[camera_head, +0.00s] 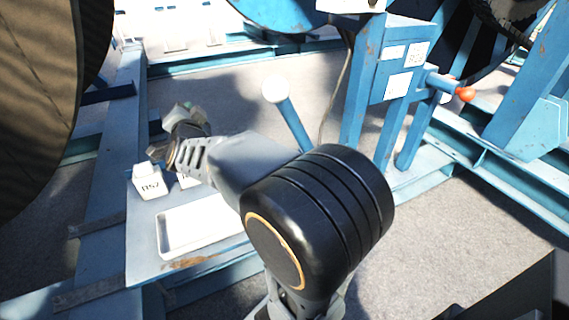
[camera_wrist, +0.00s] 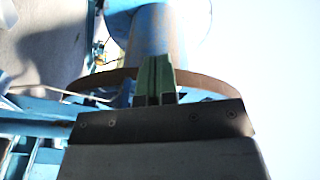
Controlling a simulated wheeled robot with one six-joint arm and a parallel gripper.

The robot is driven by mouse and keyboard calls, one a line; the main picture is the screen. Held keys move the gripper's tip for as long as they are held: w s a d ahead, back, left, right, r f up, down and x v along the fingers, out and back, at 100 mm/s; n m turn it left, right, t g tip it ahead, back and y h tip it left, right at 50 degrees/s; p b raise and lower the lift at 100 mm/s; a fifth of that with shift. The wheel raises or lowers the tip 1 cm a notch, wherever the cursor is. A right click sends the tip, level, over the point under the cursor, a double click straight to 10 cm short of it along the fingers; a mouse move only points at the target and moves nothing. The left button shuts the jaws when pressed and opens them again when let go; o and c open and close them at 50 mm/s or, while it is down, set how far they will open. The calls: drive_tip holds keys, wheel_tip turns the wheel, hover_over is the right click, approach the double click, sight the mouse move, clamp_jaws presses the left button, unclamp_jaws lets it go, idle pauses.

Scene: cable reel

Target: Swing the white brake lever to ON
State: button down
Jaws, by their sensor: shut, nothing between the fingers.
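The brake lever is a blue rod with a white ball knob (camera_head: 275,89); it leans up to the left near the middle of the head view. My gripper (camera_head: 180,112) is left of the knob and apart from it, above the low blue bench, partly hidden by my wrist. In the wrist view my gripper (camera_wrist: 155,64) shows its two greenish fingers together, with nothing between them. They point toward a blue cylinder (camera_wrist: 165,28) and a brown curved edge. I cannot make out the white knob in the wrist view, nor read any ON mark.
A white tray (camera_head: 170,245) and a small white labelled block (camera_head: 148,181) sit on the bench (camera_head: 140,270). A blue post with labels (camera_head: 398,70) and an orange-knobbed handle (camera_head: 465,94) stands right of the lever. A large brown reel (camera_head: 35,110) fills the left side.

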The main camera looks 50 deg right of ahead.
drive_tip(key=s+d+f+m+g+h+b, duration=0.3)
drive_tip(key=d+f+m+g+h+b, duration=0.4)
drive_tip(key=d+f+m+h+b, duration=0.35)
drive_tip(key=m+g+h+b, duration=0.3)
drive_tip(key=m+g+b, duration=0.2)
drive_tip(key=m+g, duration=0.65)
approach(290, 128)
drive_tip(key=d+r+n+g+b, duration=0.1)
drive_tip(key=d+r, duration=0.1)
drive_tip(key=d, duration=0.5)
drive_tip(key=shift+r+n, duration=0.3)
drive_tip(key=shift+n, duration=0.1)
drive_tip(key=shift+d, duration=0.1)
